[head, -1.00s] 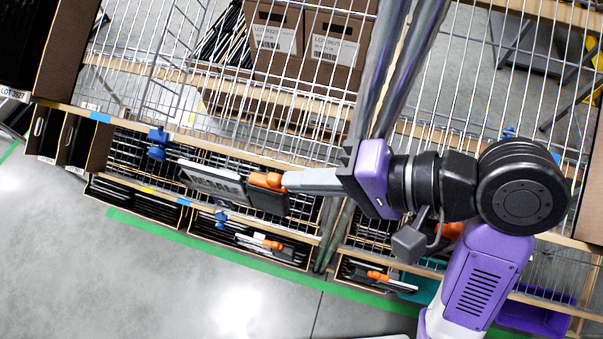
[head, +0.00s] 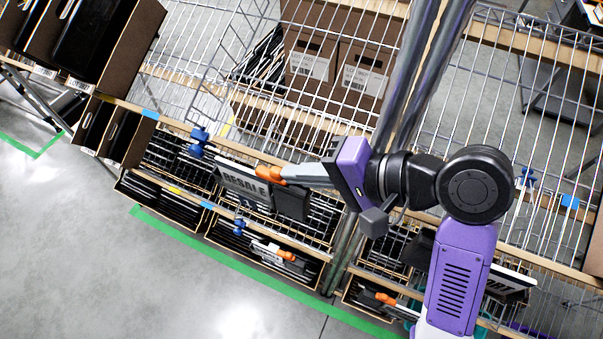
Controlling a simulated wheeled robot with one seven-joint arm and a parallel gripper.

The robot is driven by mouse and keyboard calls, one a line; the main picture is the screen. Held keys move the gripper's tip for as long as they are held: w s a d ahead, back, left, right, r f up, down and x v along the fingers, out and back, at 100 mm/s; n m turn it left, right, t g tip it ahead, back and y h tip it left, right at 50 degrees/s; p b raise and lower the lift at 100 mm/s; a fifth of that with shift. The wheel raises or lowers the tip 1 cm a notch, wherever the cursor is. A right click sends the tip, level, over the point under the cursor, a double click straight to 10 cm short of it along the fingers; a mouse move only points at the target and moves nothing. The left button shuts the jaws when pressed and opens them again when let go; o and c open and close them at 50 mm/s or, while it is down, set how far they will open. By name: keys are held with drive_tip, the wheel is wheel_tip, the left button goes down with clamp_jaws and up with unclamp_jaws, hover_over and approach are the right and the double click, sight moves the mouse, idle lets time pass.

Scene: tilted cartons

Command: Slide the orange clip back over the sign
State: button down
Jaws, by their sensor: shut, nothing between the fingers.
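The sign (head: 243,182) is a pale panel reading "RESALE", tilted down to the right in front of the wire shelving. A dark block (head: 293,203) is at its right end. The orange clip (head: 269,174) is at the sign's upper right corner, overlapping the panel's right end and the block's left top edge in the picture. My gripper (head: 290,175) is shut and empty, coming from the right, its grey fingertips against or just beside the clip's right side. Contact is hard to tell.
Blue clamps (head: 199,141) hold the shelf rail left of the sign. Upright metal posts (head: 397,90) stand behind my gripper. Cartons (head: 312,55) sit behind the wire mesh. Lower bins hold other orange clips (head: 285,255). Open floor (head: 90,260) lies at lower left.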

drive_tip(key=v, duration=0.7)
drive_tip(key=shift+d+r+b, duration=0.2)
drive_tip(key=shift+d+b, duration=0.1)
drive_tip(key=shift+d, duration=0.05)
drive_tip(key=shift+s+f, duration=0.1)
drive_tip(key=shift+f, duration=0.05)
